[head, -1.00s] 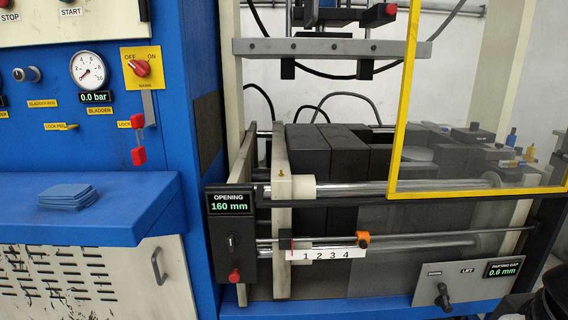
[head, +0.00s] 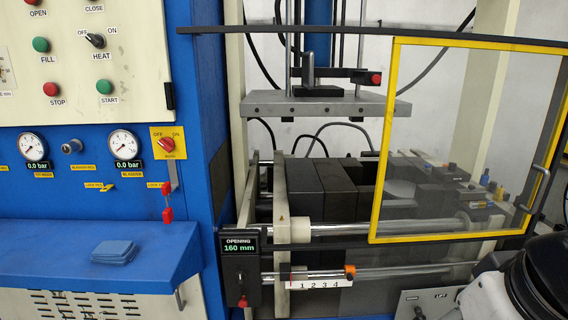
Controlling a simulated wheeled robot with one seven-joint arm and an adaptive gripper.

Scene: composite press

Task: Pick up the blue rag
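The blue rag (head: 114,252) is a small folded stack of light blue cloth. It lies flat on the blue shelf (head: 60,276) at the left, below the gauges, in the head view. Nothing touches it from above. My gripper does not show in the head view. A black and white rounded part of my arm fills the lower right corner, far from the rag.
The control panel (head: 70,60) with gauges and switches rises behind the shelf. The shelf around the rag is clear.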

